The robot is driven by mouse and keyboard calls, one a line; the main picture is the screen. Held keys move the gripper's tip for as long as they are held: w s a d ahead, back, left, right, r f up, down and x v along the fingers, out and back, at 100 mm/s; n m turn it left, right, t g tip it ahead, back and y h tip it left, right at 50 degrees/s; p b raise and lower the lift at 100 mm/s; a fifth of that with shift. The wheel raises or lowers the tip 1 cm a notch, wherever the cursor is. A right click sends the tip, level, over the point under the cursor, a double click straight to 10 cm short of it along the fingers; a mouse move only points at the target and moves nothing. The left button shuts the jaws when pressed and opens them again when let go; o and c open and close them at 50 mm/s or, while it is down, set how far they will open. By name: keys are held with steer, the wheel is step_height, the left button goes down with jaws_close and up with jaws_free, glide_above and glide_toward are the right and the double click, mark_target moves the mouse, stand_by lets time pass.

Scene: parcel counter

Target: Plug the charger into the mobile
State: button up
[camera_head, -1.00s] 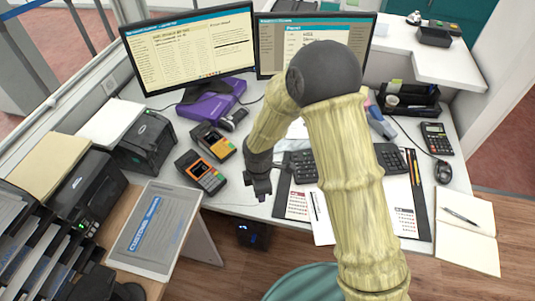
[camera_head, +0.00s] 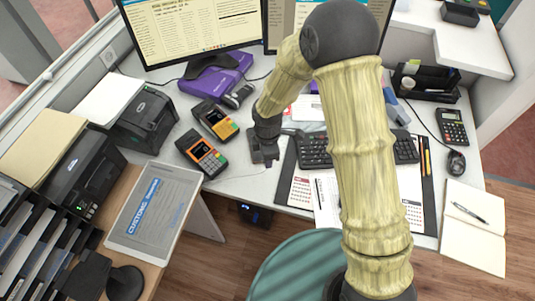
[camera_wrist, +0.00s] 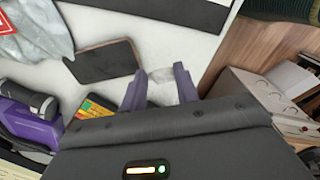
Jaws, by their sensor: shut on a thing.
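My gripper (camera_head: 264,158) is low over the counter, left of the keyboard. In the wrist view its two fingers (camera_wrist: 162,82) are a little apart, with a small pale thing between them that looks like the charger's plug (camera_wrist: 162,74). It blends into the white counter, so its outline is unclear. A thin pale cable (camera_head: 238,177) runs along the counter near the gripper. A dark flat slab, apparently the mobile (camera_wrist: 103,62), lies left of the fingers in the wrist view, apart from them. In the head view my gripper and arm hide most of this spot.
Two card terminals (camera_head: 203,155) (camera_head: 215,121) stand left of my gripper. The keyboard (camera_head: 315,151) and desk pad (camera_head: 283,179) are to its right. A purple box (camera_head: 213,77) lies below the monitor (camera_head: 195,28). The counter's front edge is close by.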

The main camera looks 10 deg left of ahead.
mark_target(266, 170)
steer(key=shift+w+f+b, duration=0.1)
steer(key=shift+f+b, duration=3.4)
steer(key=shift+f, duration=0.7)
steer(key=shift+w+a+f, duration=0.1)
steer(key=shift+w+a, duration=0.25)
steer(key=shift+w, duration=0.3)
steer(key=shift+w+a+p, duration=0.3)
steer(key=shift+w+p, duration=0.4)
steer(key=shift+w, duration=0.05)
steer(key=o, duration=0.8)
steer(key=shift+o, duration=0.2)
step_height(266, 170, up, 17)
steer(key=p, duration=0.1)
steer(key=shift+s+r, duration=0.15)
steer(key=shift+r, duration=0.05)
stand_by(0.4)
